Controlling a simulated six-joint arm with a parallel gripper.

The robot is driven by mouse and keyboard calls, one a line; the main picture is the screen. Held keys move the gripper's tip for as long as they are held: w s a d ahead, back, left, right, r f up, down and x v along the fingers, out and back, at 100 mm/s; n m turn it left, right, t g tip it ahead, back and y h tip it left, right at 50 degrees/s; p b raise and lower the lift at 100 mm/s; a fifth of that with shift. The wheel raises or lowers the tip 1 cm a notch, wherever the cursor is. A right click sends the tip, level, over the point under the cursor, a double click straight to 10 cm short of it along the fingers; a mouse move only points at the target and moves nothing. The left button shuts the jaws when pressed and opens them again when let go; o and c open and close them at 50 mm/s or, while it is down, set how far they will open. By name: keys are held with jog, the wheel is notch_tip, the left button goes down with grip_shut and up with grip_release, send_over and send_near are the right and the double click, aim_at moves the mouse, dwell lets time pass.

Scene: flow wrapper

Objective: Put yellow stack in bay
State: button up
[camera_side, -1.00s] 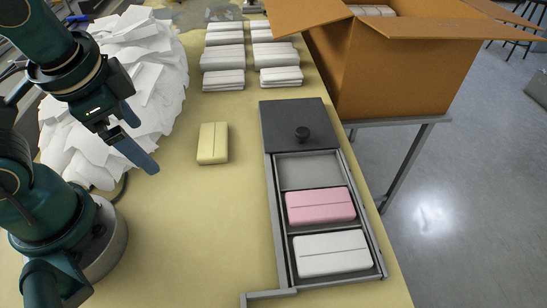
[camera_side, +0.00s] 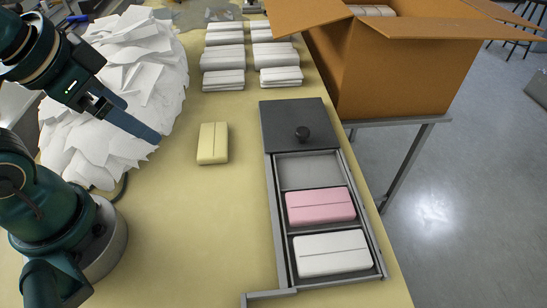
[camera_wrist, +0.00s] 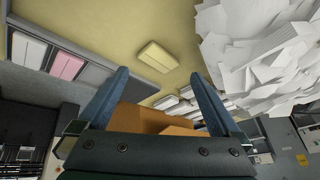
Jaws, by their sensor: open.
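The yellow stack (camera_side: 213,143) lies flat on the table left of the bay tray. It also shows in the wrist view (camera_wrist: 158,56), beyond my fingertips. The tray (camera_side: 273,215) has an empty bay (camera_side: 308,171) at the back, a pink stack (camera_side: 320,206) in the middle bay and a white stack (camera_side: 332,253) in the front bay. My gripper (camera_side: 146,131) is open and empty, up and to the left of the yellow stack. In the wrist view my two blue fingers (camera_wrist: 163,86) stand wide apart with nothing between them.
Several white stacks (camera_side: 223,57) stand at the back. A heap of white paper (camera_side: 165,80) is near my arm. An open cardboard box (camera_side: 395,75) stands at the back right. The table front is clear.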

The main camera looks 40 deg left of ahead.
jog(key=w+a+f+m+g+y, duration=0.1)
jog(key=a+f+m+g+y, duration=0.1)
jog(key=a+m+y, duration=0.3)
jog(key=m+t+y, duration=0.4)
jog(key=m, duration=1.2)
send_over(213, 134)
jog(key=s, duration=0.3)
jog(key=f, duration=0.6)
jog(key=shift+a+f, duration=0.25)
jog(key=shift+a, duration=0.05)
jog(key=d+f+m, duration=0.1)
jog(key=d+f+m+t, duration=0.1)
jog(key=f+m, duration=0.1)
jog(key=d+f+m+t, duration=0.1)
jog(key=f, duration=0.1)
jog(key=shift+s+d+f+m+h, duration=0.2)
jog(key=shift+d+m+h, duration=0.1)
jog(key=shift+d+m, duration=0.1)
jog(key=shift+s+d+f, duration=0.1)
jog(key=shift+f, duration=0.1)
jog(key=shift+x, duration=2.5)
jog(key=shift+d, duration=0.1)
